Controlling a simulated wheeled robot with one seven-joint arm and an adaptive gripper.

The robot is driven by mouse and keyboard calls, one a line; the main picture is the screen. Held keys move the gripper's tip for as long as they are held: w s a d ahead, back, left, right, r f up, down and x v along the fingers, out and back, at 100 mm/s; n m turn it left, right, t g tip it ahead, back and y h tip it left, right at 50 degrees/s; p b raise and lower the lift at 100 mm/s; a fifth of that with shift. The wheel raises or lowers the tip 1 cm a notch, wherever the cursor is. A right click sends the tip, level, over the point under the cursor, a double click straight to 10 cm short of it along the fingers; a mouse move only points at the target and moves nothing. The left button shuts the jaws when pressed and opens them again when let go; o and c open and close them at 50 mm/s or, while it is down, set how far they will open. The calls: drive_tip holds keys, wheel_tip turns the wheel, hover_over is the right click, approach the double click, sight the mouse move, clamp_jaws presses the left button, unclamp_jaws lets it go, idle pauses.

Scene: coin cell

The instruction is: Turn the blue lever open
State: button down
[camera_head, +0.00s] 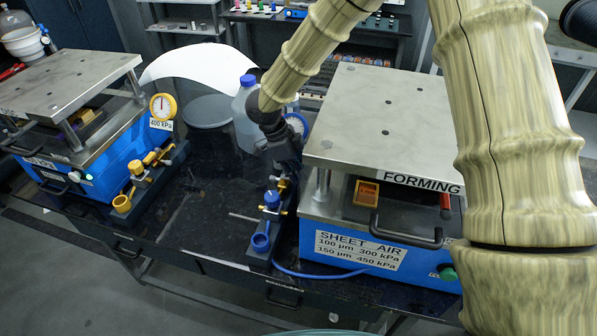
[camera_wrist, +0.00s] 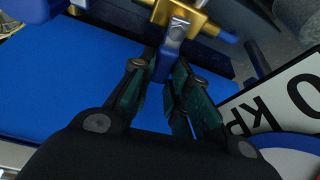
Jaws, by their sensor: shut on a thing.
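The blue lever (camera_wrist: 163,66) hangs from a brass valve (camera_wrist: 190,18) in the wrist view. My gripper (camera_wrist: 174,82) has its two dark green-padded fingers closed around the lever's free end. In the head view my gripper (camera_head: 287,152) reaches down beside the blue-rimmed gauge (camera_head: 297,124), left of the forming press (camera_head: 385,115). There it hides most of the lever. Brass fittings (camera_head: 284,187) and a blue knob (camera_head: 271,199) show just below it.
A second press (camera_head: 70,85) with a yellow gauge (camera_head: 163,106) and yellow fittings stands at the left. A clear jug with a blue cap (camera_head: 248,80) stands behind my gripper. A blue hose (camera_head: 320,274) runs along the front. The dark bench (camera_head: 205,205) between the presses is mostly clear.

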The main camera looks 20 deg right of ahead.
drive_tip(key=shift+w+d+n+t+p, duration=0.15)
drive_tip(key=shift+w+n+t+p, duration=0.25)
drive_tip(key=shift+n, duration=0.5)
drive_tip(key=c, duration=1.4)
unclamp_jaws()
drive_tip(key=shift+o, duration=0.2)
drive_tip(key=shift+r, duration=0.1)
